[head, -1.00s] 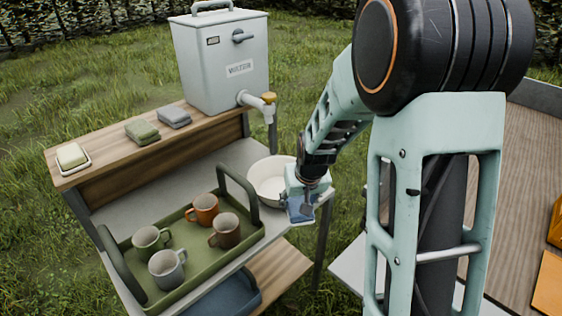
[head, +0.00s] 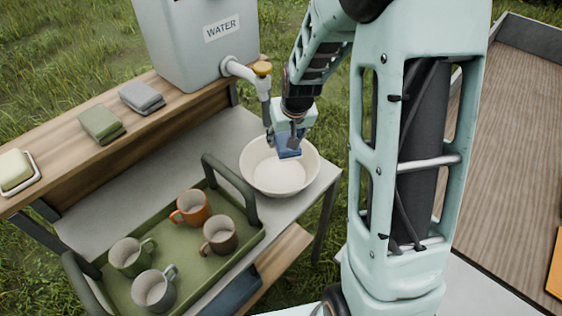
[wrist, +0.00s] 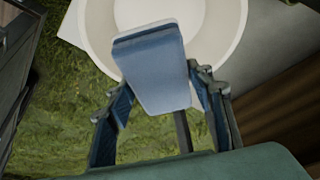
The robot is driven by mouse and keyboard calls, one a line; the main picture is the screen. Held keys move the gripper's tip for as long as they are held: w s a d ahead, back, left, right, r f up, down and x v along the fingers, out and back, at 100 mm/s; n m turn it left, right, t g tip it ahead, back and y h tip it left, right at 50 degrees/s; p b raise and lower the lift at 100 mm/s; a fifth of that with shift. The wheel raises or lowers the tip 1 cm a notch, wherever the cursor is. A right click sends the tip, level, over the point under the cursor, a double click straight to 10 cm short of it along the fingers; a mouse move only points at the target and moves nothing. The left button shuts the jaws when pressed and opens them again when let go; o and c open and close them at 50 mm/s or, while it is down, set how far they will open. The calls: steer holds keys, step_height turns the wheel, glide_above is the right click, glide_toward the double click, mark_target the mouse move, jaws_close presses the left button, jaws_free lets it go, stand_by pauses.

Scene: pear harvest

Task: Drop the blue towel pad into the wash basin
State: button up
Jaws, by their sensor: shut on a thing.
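The blue towel pad (wrist: 150,68) is held between the fingers of my gripper (wrist: 160,95) in the wrist view. In the head view the pad (head: 289,153) shows as a small blue piece below my gripper (head: 290,140). The white wash basin (head: 252,180) stands on the grey counter under the tap. My gripper and the pad are over the basin's back right part in the head view. The basin's rim (wrist: 232,50) shows behind the pad in the wrist view. The basin's inside looks empty where it can be seen. The exact height of the pad above it is hard to tell.
The water tank's tap (head: 262,72) stands close left of my gripper. A green tray (head: 190,262) with several mugs is left of the basin. Green (head: 101,124) and grey (head: 142,97) folded towels and a soap dish (head: 18,172) lie on the wooden shelf.

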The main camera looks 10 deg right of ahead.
steer(key=shift+s+f+b, duration=0.15)
steer(key=shift+f+b, duration=0.35)
steer(key=shift+f, duration=0.35)
step_height(320, 180, down, 4)
steer(key=b, duration=0.2)
steer(key=shift+b, duration=0.3)
steer(key=o, duration=1.2)
steer(key=v, duration=1.2)
